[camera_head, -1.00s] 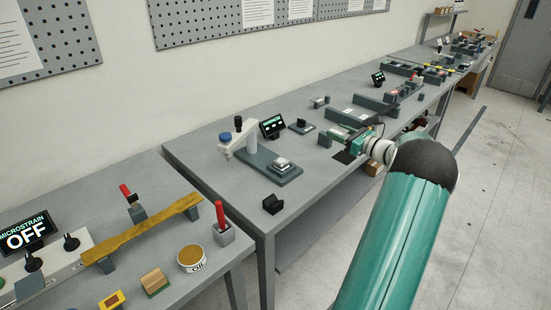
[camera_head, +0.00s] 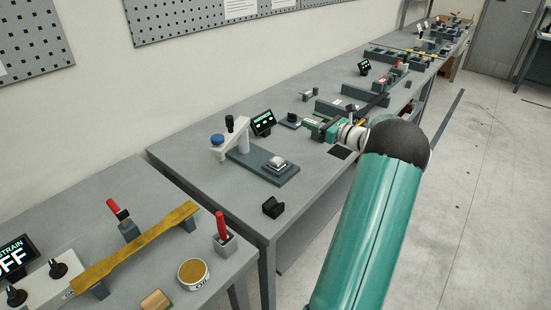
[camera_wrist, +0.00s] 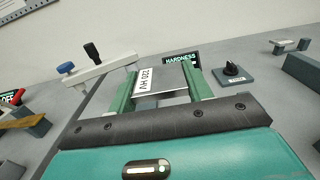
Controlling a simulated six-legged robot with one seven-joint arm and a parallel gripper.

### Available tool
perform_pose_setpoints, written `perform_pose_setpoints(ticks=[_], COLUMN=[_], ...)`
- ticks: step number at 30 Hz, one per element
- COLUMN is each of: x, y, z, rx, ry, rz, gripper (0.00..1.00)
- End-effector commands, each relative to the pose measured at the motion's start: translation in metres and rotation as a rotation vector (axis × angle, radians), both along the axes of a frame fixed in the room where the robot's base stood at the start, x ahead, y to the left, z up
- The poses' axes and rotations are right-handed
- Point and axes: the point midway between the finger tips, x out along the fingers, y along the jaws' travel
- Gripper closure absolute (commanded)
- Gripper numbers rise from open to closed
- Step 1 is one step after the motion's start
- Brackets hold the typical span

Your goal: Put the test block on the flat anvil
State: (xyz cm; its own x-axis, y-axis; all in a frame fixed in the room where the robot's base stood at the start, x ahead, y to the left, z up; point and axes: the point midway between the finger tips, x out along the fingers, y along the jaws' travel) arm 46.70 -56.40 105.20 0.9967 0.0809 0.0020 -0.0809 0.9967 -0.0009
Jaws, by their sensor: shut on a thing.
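My gripper (camera_head: 314,126) is to the right of the hardness tester (camera_head: 243,140) in the head view, apart from it and above the table. The block is hard to make out in the head view. The tester has a dark base plate, a pale arm and a blue knob. A small silvery flat anvil (camera_head: 277,162) appears to sit on the base plate. The anvil is not visible in the wrist view.
A black display (camera_head: 263,123) stands behind the tester, and a dark knob box (camera_head: 290,119) is to its right. A small black block (camera_head: 272,207) lies near the table's front edge. Several fixtures stand farther along the bench.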

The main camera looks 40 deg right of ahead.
Motion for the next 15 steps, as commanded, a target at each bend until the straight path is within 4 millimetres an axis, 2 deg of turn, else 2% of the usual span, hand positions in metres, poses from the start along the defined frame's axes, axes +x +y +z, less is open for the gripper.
perform_pose_setpoints(ticks=[1,9,15], x=[0.005,0.029,0.043], y=[0.011,0.066,0.093], z=[-0.004,-0.032,-0.063], rx=[0.005,0.005,0.005], ry=[0.000,0.000,0.000], rz=[0.006,0.006,0.005], gripper=[0.80,0.80,0.80])
